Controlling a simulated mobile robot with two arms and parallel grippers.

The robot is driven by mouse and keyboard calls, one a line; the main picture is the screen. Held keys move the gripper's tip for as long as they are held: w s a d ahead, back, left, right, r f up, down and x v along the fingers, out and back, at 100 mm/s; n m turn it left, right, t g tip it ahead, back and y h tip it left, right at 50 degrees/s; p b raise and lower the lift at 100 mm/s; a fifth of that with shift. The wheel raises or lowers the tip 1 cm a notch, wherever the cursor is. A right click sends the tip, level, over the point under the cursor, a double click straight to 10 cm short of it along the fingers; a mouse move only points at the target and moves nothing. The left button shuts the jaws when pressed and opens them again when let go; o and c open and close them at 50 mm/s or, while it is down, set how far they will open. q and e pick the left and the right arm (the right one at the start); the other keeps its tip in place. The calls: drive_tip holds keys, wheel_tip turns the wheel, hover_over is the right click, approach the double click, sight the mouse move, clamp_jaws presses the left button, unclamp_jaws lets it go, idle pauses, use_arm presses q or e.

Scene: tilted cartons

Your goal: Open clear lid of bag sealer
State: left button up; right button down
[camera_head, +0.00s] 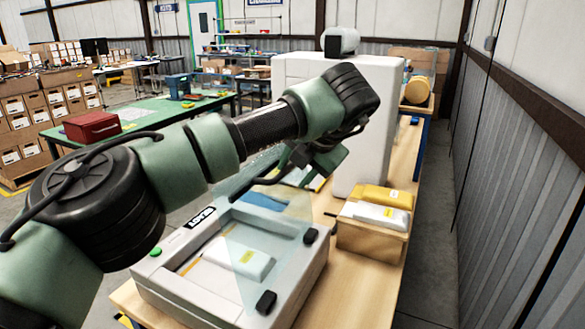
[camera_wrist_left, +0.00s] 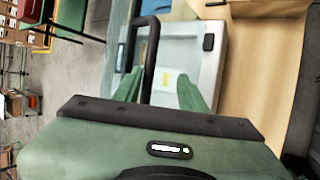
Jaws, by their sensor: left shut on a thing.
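The bag sealer (camera_head: 165,290) is a pale box on the wooden bench, with a green button and a "READY" label. Its clear lid (camera_head: 258,232) is a bluish see-through panel, raised and tilted above the body, with black hinges at the right side. A white pouch with a yellow label (camera_head: 247,262) lies inside. My left gripper (camera_head: 302,160) is above the sealer, shut on the lid's black handle (camera_head: 262,181). In the left wrist view the handle (camera_wrist_left: 151,32) is a black loop at the green fingers; the exact contact is partly hidden. My right gripper is out of view.
A wooden box with white and yellow packs (camera_head: 372,240) stands right of the sealer. A tall white machine (camera_head: 366,130) stands behind it. A grey corrugated wall (camera_head: 520,190) borders the right side. A green table with a red box (camera_head: 92,127) is at the left.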

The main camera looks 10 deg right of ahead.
use_arm(q)
drive_tip(key=shift+d+r, duration=0.1)
drive_tip(key=shift+r, duration=0.1)
drive_tip(key=b+v, duration=0.1)
drive_tip(key=v, duration=0.6)
drive_tip(key=shift+s+r+b, duration=0.15)
drive_tip(key=shift+r+b, duration=0.05)
drive_tip(key=shift+b, duration=0.2)
